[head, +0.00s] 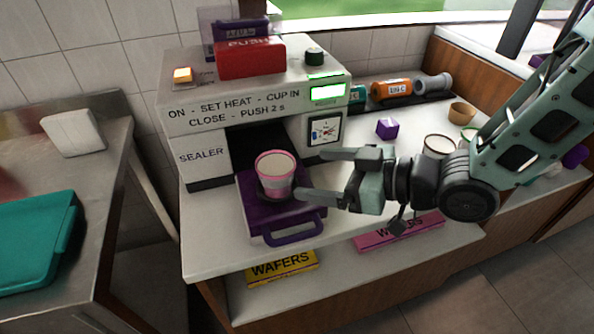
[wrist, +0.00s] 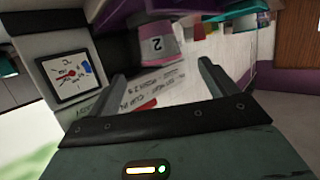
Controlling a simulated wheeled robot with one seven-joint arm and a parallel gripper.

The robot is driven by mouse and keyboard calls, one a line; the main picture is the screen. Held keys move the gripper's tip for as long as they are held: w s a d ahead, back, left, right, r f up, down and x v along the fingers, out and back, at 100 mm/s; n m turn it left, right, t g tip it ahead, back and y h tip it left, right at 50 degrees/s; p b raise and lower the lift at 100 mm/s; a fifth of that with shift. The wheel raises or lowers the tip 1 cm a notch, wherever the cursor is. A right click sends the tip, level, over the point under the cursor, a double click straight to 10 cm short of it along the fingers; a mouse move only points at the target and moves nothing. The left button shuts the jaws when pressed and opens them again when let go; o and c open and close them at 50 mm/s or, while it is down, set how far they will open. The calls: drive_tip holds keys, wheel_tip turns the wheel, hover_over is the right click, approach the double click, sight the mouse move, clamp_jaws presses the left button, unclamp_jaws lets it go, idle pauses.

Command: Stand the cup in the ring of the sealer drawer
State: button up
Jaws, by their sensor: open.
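The cup (head: 274,174) is pinkish with a pale top and stands upright at the ring of the pulled-out purple sealer drawer (head: 258,214). The ring is mostly hidden under the cup, so I cannot tell how fully the cup is seated. My gripper (head: 312,174) is open, with its two fingers pointing left at the cup from the right side. In the wrist view the cup (wrist: 160,42) shows a "2" label and lies beyond the gap between the fingers (wrist: 162,80). I see no finger clamped on it.
The sealer (head: 200,152) stands behind the drawer, with a red push block (head: 250,58) on top. A purple block (head: 387,128), several bottles and cups sit on the counter at right. Boxes of wafers (head: 282,267) lie on the shelf below. A teal tray (head: 35,235) is at left.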

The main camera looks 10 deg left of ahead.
drive_tip(key=s+d+m+t+h, duration=0.15)
drive_tip(key=d+m+h, duration=0.25)
drive_tip(key=d+h, duration=0.6)
drive_tip(key=s+d+r+m+g+h, duration=0.1)
drive_tip(key=s+d+m+g, duration=0.1)
drive_tip(key=s+d, duration=0.2)
drive_tip(key=s+d+r+m+g+h, duration=0.1)
drive_tip(key=s+d+m+g+h, duration=0.1)
drive_tip(key=s+d, duration=0.3)
drive_tip(key=s, duration=0.4)
drive_tip(key=shift+s+r+h, duration=0.25)
drive_tip(key=shift+s+h, duration=0.05)
drive_tip(key=shift+s, duration=0.05)
drive_tip(key=shift+g, duration=0.25)
